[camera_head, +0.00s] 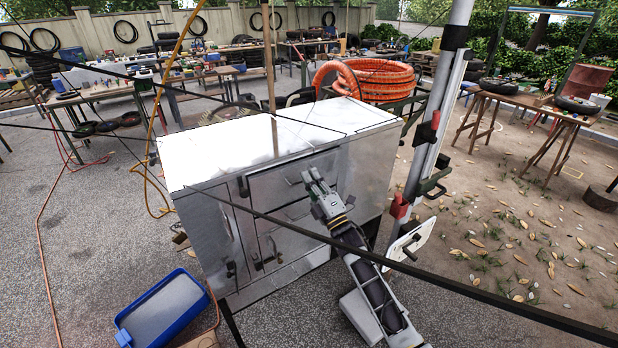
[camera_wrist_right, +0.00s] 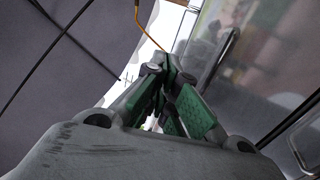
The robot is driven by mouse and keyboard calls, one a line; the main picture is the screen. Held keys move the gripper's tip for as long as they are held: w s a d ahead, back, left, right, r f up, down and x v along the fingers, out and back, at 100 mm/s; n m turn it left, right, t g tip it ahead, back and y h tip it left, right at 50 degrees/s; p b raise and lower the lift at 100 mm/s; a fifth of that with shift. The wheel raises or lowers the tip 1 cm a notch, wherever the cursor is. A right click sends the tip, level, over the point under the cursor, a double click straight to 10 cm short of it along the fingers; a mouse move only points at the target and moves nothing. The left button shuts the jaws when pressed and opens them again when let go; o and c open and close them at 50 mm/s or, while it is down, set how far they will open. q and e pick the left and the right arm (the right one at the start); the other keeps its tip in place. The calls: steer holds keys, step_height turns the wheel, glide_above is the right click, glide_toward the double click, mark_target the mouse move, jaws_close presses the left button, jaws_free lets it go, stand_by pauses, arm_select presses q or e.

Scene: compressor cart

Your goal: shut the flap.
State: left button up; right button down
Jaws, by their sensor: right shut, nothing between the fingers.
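The compressor cart (camera_head: 345,215) is a pale metal cabinet with a bright top. Its front has a wide upper panel with a small dark handle, and panels below it with further handles. I cannot tell for certain which panel is the flap or how far it stands open. My right gripper (camera_head: 316,183) is in front of the upper panel, near its handle, shut and empty. In the right wrist view its green-padded fingers (camera_wrist_right: 172,88) are together, with a dark bar handle (camera_wrist_right: 222,62) on a grey surface to their right. Contact is unclear. My left gripper is out of view.
A tall pale mast (camera_head: 436,110) with red and black fittings stands right of the cart. A blue tray (camera_head: 125,338) lies at lower left. An orange hose coil (camera_head: 385,78) is behind. Thin dark lines cross the view.

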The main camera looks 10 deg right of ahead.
steer(key=s+d+f+b, duration=0.1)
steer(key=s+d, duration=0.2)
steer(key=s, duration=0.5)
steer(key=shift+s+f, duration=0.15)
steer(key=shift+s, duration=0.05)
stand_by(0.4)
steer(key=shift+d, duration=0.1)
